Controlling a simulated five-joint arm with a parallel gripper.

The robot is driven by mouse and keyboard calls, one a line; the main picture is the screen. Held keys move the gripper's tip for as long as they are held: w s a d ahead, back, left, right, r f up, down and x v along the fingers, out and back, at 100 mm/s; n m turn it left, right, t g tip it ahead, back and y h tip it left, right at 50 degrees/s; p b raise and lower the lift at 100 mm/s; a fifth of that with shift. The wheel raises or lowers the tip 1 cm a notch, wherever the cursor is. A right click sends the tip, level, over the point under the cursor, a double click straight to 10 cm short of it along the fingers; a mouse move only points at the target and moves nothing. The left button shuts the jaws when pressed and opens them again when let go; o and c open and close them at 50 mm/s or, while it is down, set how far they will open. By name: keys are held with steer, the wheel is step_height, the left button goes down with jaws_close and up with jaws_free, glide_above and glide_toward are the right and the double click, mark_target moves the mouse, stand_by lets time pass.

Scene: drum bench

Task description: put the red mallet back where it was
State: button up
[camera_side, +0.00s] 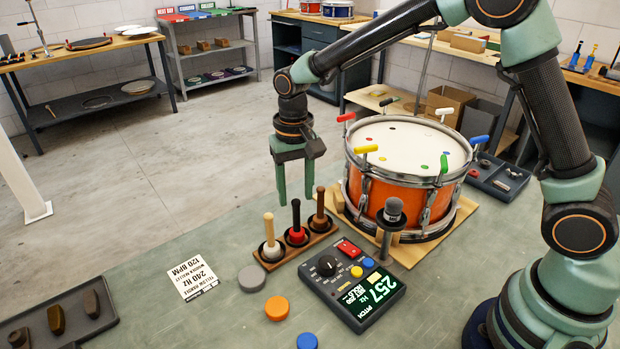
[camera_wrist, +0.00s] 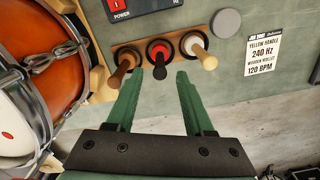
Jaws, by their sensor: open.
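The red mallet (camera_side: 296,228) stands upright in the middle place of the wooden rack (camera_side: 271,264), its red head down and its black handle up. In the wrist view the red mallet (camera_wrist: 160,53) shows just beyond the space between my fingers. A white-headed mallet (camera_side: 269,240) with a light wooden handle stands left of it, and a brown mallet (camera_side: 319,218) stands right of it. My gripper (camera_side: 295,194) is open and empty. It points down above the rack, with its fingertips near the handle tops. It also shows in the wrist view (camera_wrist: 156,76).
An orange drum (camera_side: 375,196) with coloured tuning keys stands right of the rack. A microphone (camera_side: 390,225) and a pitch meter (camera_side: 353,290) reading 257 Hz are in front. Grey (camera_side: 252,278), orange (camera_side: 277,308) and blue (camera_side: 307,341) discs and a card (camera_side: 195,278) lie on the bench.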

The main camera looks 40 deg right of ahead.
step_height(320, 180, up, 6)
steer(key=shift+f, duration=0.2)
steer(key=s+d+r+n+t, duration=0.1)
steer(key=s+d+r+t, duration=0.1)
steer(key=s+d, duration=0.3)
steer(key=s+d+r+n+t, duration=0.2)
steer(key=s+d+r, duration=0.3)
steer(key=s, duration=0.5)
steer(key=shift+s+d+r+n+t, duration=0.2)
steer(key=shift+d+r+n+t, duration=0.1)
steer(key=shift+d+t, duration=0.45)
steer(key=shift+a, duration=0.1)
